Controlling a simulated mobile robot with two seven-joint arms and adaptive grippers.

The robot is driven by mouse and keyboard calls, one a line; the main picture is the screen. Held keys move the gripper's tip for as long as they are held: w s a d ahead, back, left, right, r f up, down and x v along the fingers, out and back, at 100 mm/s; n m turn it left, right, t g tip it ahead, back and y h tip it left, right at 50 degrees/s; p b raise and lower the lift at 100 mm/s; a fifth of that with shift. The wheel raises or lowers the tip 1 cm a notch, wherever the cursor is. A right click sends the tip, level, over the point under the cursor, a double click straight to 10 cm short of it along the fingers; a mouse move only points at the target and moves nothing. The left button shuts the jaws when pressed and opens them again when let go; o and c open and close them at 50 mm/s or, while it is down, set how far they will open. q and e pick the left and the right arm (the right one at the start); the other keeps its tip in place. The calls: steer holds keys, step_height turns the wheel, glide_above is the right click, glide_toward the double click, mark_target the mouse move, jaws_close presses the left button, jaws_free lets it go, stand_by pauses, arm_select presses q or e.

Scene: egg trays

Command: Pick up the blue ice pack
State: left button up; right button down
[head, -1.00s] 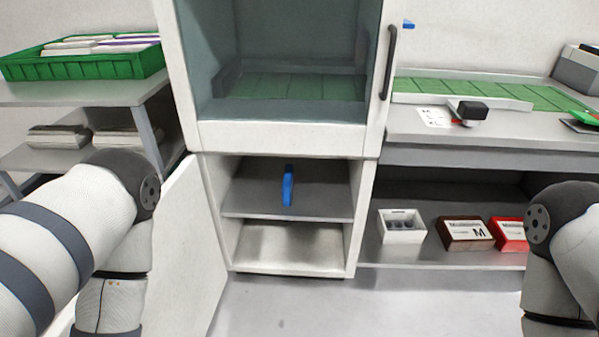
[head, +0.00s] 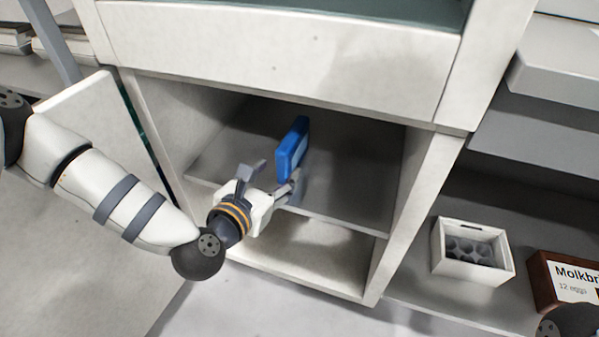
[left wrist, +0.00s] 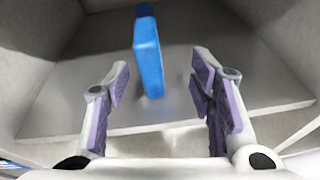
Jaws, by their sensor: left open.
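The blue ice pack (head: 291,148) stands upright on edge on the upper shelf (head: 345,185) of the open cabinet under the glazed compartment. My left gripper (head: 270,172) is open and empty at the front of this shelf, just short of the pack. In the left wrist view the ice pack (left wrist: 149,60) stands ahead of my left gripper (left wrist: 162,80), between the lines of its two fingers and a little nearer the middle. The fingers do not appear to touch it. My right gripper is not in view.
The cabinet's side walls (head: 415,200) stand on both sides of the shelf. The open door (head: 90,120) is at the left, behind my left arm.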

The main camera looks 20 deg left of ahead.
mark_target(291, 136)
arm_select(q)
steer(key=w, duration=0.1)
steer(key=w+a+r+n, duration=0.1)
steer(key=w+n+t, duration=0.1)
steer(key=shift+w+a+r+y, duration=0.15)
steer(key=shift+w+a+y, duration=0.05)
steer(key=shift+a+y, duration=0.15)
steer(key=w+b, duration=0.1)
steer(key=w, duration=0.2)
steer(key=w+f+b, duration=0.1)
steer(key=w, duration=0.3)
steer(key=w+d+b, duration=0.1)
steer(key=w, duration=0.2)
steer(key=shift+w+f, duration=0.15)
steer(key=shift+f, duration=0.15)
steer(key=shift+r, duration=0.1)
jaws_close()
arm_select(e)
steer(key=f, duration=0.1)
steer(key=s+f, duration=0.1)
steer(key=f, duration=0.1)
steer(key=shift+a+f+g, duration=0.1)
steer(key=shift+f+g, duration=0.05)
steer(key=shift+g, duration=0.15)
